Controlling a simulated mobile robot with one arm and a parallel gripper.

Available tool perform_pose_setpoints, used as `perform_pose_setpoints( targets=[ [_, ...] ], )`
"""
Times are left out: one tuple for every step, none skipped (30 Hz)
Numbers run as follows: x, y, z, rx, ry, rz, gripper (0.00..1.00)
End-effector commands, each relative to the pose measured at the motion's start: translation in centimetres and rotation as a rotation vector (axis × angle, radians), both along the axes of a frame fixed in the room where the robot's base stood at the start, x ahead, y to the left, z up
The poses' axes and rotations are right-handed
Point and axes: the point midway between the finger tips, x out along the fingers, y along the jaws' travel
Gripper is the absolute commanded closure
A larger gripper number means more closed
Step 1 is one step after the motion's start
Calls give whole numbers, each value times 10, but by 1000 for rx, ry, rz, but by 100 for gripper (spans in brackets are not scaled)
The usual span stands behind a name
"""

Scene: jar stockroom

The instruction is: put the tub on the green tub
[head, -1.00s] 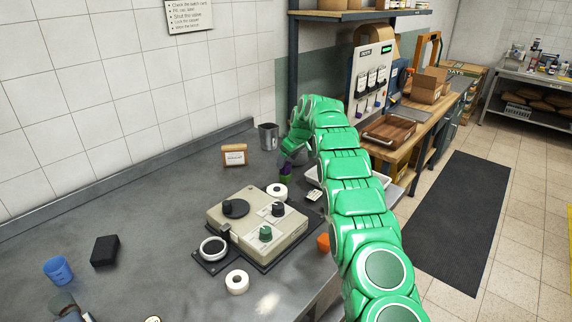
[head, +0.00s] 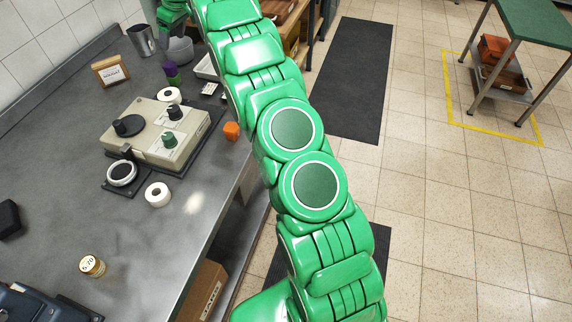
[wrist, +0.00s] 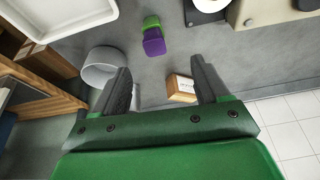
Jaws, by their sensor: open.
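A small purple tub (head: 170,68) appears to sit on top of a green tub (head: 174,80) on the grey worktop. In the wrist view the purple tub (wrist: 153,42) and the green tub (wrist: 151,22) touch and line up, with the purple one nearer my gripper. My gripper (wrist: 160,70) is open, with nothing between its fingers. The tubs are beyond the fingertips, clear of them. In the head view my fingers cannot be made out.
A grey bowl (wrist: 101,67) stands near one finger, and a wooden card holder (wrist: 181,88) shows near the other. A metal cup (head: 141,40) is behind. A white roll (head: 168,95), a control box (head: 155,130) and an orange piece (head: 231,130) are nearby.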

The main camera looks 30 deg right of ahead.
Motion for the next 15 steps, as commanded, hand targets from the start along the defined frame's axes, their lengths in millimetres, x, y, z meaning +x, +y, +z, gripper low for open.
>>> perform_pose_setpoints(
  targets=[
    [-10, -1, 8, -3, 11, -15, 26],
    [-15, -2, 11, -6, 20, -25, 26],
    [-22, -3, 16, -8, 28, -39, 26],
    [-27, -4, 21, -10, 32, -49, 26],
    [-33, -5, 24, -11, 39, -58, 26],
    [-41, -6, 26, -13, 51, -72, 26],
    [-46, -6, 29, -14, 58, -82, 26],
    [-52, -7, 34, -17, 61, -92, 26],
    [-60, -9, 38, -20, 69, -104, 26],
    [-66, -10, 40, -21, 78, -115, 26],
    [-72, -10, 42, -23, 86, -125, 26],
    [-81, -11, 46, -26, 92, -137, 26],
    [-87, -12, 50, -27, 98, -148, 26],
    [-94, -13, 53, -28, 105, -158, 26],
    [-103, -14, 54, -31, 117, -169, 26]
  ],
)
